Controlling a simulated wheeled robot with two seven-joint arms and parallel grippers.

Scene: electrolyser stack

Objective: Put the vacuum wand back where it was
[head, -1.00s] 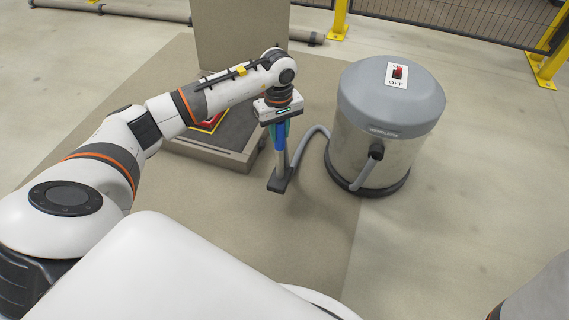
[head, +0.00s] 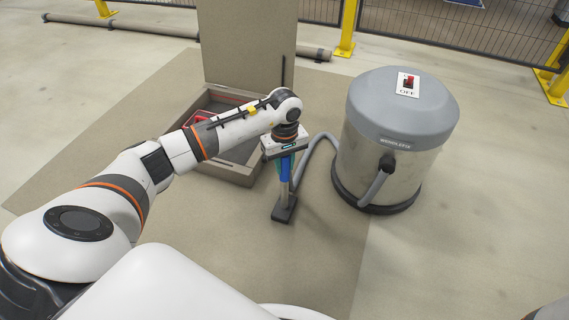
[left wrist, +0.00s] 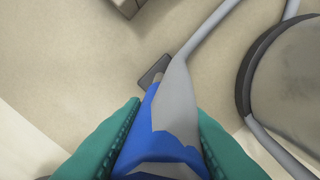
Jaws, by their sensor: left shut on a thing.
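The vacuum wand has a blue grip (head: 286,168) and a grey tube ending in a flat dark nozzle (head: 284,210). My left gripper (head: 284,160) is shut around the blue grip from above, and the wand hangs roughly upright. In the left wrist view the teal fingers (left wrist: 165,112) flank the blue grip (left wrist: 150,145), with the nozzle (left wrist: 154,70) beyond. I cannot tell whether the nozzle touches the floor. A grey hose (head: 318,142) runs towards the drum vacuum (head: 395,155), right of the wand. My right gripper is out of view.
A low box (head: 236,173) with something red (head: 201,117) inside stands left of the wand, under my arm. A tall panel (head: 248,50) rises behind it. A fence with yellow posts (head: 345,30) closes the back. Floor in front of the vacuum is clear.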

